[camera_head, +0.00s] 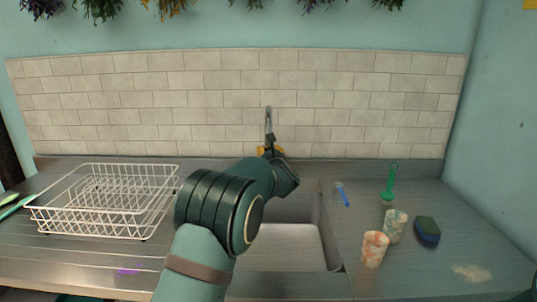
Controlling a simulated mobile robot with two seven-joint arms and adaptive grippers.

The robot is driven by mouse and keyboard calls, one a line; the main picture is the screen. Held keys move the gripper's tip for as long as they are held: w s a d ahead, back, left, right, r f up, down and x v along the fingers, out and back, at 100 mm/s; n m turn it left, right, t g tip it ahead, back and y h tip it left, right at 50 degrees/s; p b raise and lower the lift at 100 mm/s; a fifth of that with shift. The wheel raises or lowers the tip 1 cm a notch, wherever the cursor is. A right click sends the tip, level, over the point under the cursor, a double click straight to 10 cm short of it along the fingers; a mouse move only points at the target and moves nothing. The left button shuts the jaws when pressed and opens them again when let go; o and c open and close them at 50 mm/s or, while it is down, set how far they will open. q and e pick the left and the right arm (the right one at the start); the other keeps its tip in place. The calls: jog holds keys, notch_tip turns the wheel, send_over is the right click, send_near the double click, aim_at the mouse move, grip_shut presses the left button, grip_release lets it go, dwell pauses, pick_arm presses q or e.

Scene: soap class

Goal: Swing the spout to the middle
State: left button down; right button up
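The faucet spout (268,115) is a thin grey metal arch that rises at the back of the sink, in front of the tiled wall. It looks roughly centred over the sink (290,250). My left arm comes up from the lower left and reaches across the sink to the faucet. My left gripper (271,146) is a small dark shape at the spout's lower part, with yellow-orange bits beside it. It overlaps the spout in the picture; I cannot tell whether it touches it. Its fingers are mostly hidden by my wrist. The faucet base is hidden. My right gripper is out of view.
A white wire dish rack (105,200) stands on the left. On the right counter are a clear cup with a blue item (341,194), a green brush (391,180), two speckled tumblers (374,250) and a blue-green sponge (427,231). A pale smear lies at front right.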

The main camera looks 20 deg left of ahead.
pick_arm(q)
jog(key=shift+f, duration=0.1)
dwell(0.3)
jog(key=c, duration=0.8)
grip_release()
jog(key=shift+s, duration=0.1)
jog(key=v, duration=1.2)
